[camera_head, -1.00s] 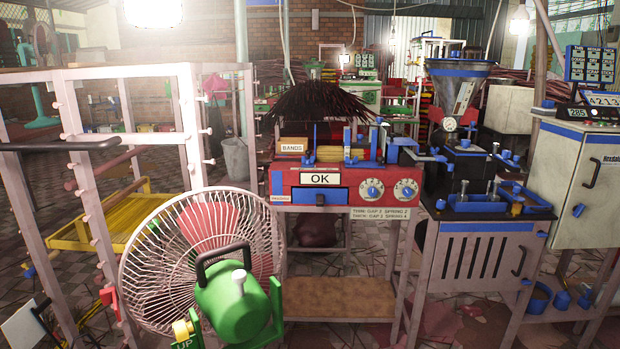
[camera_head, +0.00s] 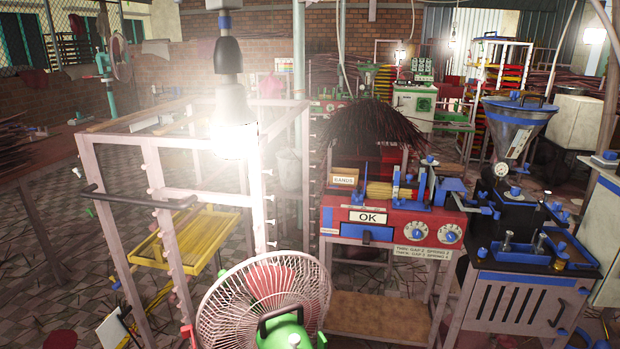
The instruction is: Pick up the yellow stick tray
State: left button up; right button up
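A yellow tray (camera_head: 186,240) sits low inside the pale pinkish rack frame (camera_head: 152,185) at the left of the head view. It looks flat, with a raised rim and slats, and rack posts partly cross in front of it. Neither of my grippers is in view, so nothing shows of what they hold.
A white-caged fan (camera_head: 265,300) with a green motor stands before the rack's right side. A blue-trimmed hopper machine (camera_head: 518,130) is at far right. A bright lamp hangs before the rack. Tiled floor shows left.

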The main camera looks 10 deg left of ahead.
aim_at(200, 232)
jog(key=j+z, duration=0.1)
jog(key=j, duration=0.55)
jog(key=j+z, duration=0.15)
jog(key=j, duration=0.45)
jog(key=j+z, duration=0.1)
jog(key=j, duration=0.55)
jog(key=k+j+z, duration=0.15)
jog(key=j, duration=0.45)
jog(key=j+z, duration=0.1)
jog(key=j, duration=0.5)
jog(key=k, duration=0.05)
